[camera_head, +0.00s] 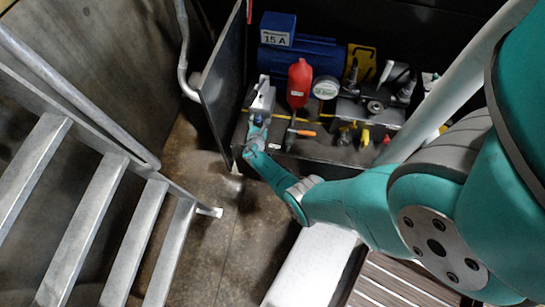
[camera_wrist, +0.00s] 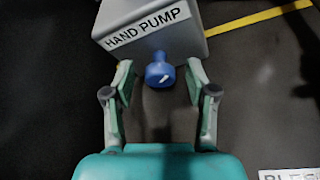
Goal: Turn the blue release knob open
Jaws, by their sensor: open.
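The blue release knob (camera_wrist: 160,72) sits at the front of a grey block labelled HAND PUMP (camera_wrist: 152,25) in the wrist view. It has a small white mark on its face. My gripper (camera_wrist: 160,66) is open, with one fingertip on each side of the knob. A gap shows between the knob and each finger, so the fingers look clear of it. In the head view the blue knob (camera_head: 258,120) shows small just beyond my gripper (camera_head: 254,131), below the grey pump block (camera_head: 262,97).
A red bottle (camera_head: 299,84), a round gauge (camera_head: 325,88) and a blue motor (camera_head: 300,55) stand right of the pump. Valves with orange and yellow handles (camera_head: 365,137) are further right. An open dark door panel (camera_head: 223,85) stands close at left. Metal stairs (camera_head: 95,215) fill the left.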

